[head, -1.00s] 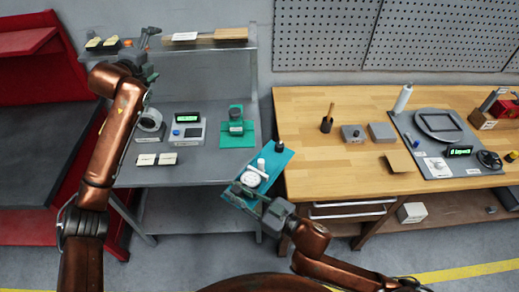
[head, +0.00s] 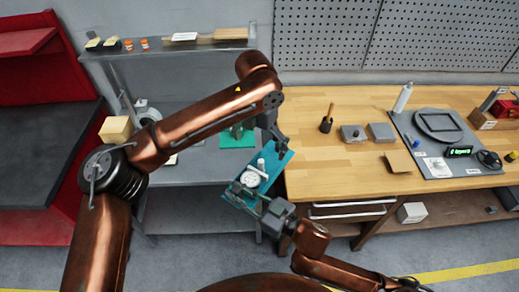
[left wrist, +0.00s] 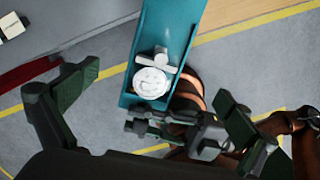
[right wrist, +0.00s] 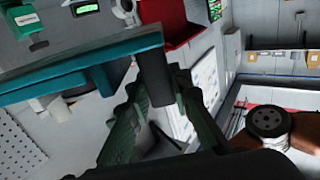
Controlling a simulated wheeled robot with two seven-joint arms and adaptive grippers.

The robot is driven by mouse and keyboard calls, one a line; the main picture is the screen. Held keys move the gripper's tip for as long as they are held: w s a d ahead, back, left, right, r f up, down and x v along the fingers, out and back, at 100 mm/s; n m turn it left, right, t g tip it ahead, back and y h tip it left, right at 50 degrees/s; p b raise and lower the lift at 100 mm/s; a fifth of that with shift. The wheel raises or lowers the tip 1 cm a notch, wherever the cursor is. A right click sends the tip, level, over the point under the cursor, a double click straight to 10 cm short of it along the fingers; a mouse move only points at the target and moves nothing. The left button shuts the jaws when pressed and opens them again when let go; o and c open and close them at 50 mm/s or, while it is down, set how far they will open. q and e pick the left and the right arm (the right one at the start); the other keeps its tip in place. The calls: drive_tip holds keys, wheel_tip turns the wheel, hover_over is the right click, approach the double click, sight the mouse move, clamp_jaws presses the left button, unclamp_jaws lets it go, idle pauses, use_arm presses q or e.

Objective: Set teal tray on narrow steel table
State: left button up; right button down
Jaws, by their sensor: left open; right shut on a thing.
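The teal tray (head: 280,158) is held in the air between the grey steel table (head: 185,182) and the wooden bench. It carries a white round gauge-like part and a white valve-like part (left wrist: 150,82). My right gripper (head: 256,197) is shut on the tray's near end; in the right wrist view the fingers (right wrist: 165,95) close on a dark piece at the tray's (right wrist: 80,70) edge. My left gripper (head: 275,140) is by the tray's far end. In the left wrist view its fingers (left wrist: 155,108) are spread wide and empty, with the tray beyond them.
The wooden bench (head: 330,180) stands at right with tools and a grey mat. A teal fixture (head: 236,137) sits on the steel table, partly hidden by my left arm. A shelf (head: 180,45) above holds small orange items. A beige block (head: 116,128) is at left.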

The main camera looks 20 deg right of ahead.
sight(259, 172)
drive_tip(key=shift+r, duration=0.1)
use_arm(q)
drive_tip(key=shift+m, duration=0.4)
drive_tip(key=f, duration=0.8)
drive_tip(key=s+f, duration=0.1)
drive_tip(key=f, duration=0.3)
drive_tip(key=shift+s+a+f, duration=0.1)
drive_tip(key=shift+a+f, duration=0.05)
drive_tip(key=shift+a, duration=0.1)
drive_tip(key=shift+c, duration=0.4)
drive_tip(key=shift+s+d, duration=0.1)
drive_tip(key=shift+s, duration=0.05)
drive_tip(key=c, duration=1.4)
drive_tip(key=shift+c, duration=1.3)
use_arm(e)
drive_tip(key=c, duration=2)
unclamp_jaws()
drive_tip(key=o, duration=0.3)
drive_tip(key=shift+o, duration=0.2)
